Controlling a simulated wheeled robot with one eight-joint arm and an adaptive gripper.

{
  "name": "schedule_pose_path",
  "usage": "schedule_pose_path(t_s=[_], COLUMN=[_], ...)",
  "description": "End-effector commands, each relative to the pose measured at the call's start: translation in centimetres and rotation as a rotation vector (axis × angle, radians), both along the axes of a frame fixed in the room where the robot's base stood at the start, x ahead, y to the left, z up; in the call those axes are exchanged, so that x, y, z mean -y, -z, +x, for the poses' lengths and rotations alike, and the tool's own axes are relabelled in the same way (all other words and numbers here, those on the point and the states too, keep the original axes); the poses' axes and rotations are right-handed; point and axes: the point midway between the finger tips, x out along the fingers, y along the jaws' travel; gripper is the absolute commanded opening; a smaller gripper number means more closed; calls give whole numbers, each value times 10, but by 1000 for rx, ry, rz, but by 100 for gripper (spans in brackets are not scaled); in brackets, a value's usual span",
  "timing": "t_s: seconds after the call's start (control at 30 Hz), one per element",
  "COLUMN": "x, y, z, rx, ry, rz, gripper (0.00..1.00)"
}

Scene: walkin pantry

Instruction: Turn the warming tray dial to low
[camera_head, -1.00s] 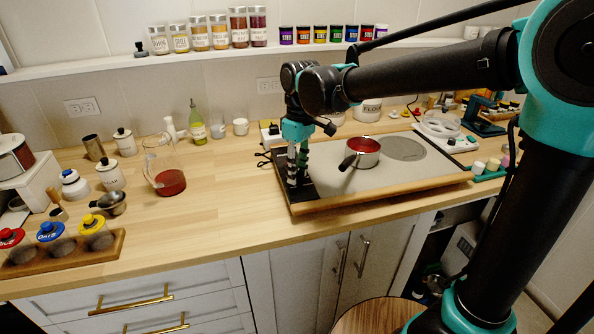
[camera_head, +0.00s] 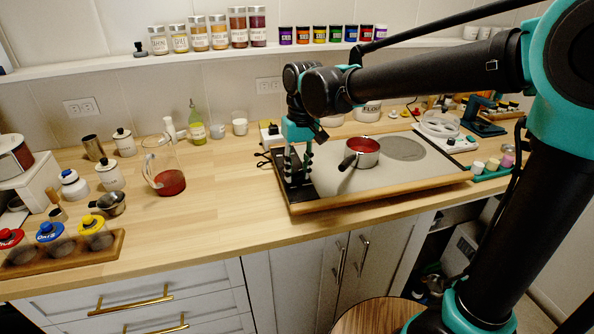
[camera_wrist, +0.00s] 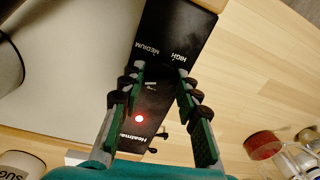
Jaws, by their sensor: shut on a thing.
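The warming tray (camera_head: 330,187) lies on the counter with a pale top and a wooden front edge. Its black control panel (camera_wrist: 178,30) runs along the tray's left end, with MEDIUM and HIGH printed on it and a lit red lamp (camera_wrist: 139,118). My gripper (camera_head: 297,182) reaches down onto this panel. In the wrist view my gripper (camera_wrist: 160,76) has its fingers on both sides of the dark dial (camera_wrist: 164,71), shut on it. The dial blends into the black panel, so its pointer and setting cannot be read. A LOW label is not legible.
A red-filled saucepan (camera_head: 366,146) stands on the tray, its black handle pointing toward my gripper. A glass jug (camera_head: 170,183) with red liquid stands to the left. The counter between jug and tray is clear.

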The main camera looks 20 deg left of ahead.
Motion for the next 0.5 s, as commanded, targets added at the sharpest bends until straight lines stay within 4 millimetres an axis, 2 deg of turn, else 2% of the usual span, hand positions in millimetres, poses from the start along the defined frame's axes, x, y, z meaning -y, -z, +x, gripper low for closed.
schedule_pose_path(t_s=[0.37,0.4,0.5], x=[1,1,1], y=[0,0,0], z=[1,1,1], rx=[2,2,1], ry=[5,5,5], rz=[-3,-3,-2], gripper=[3,34,47])
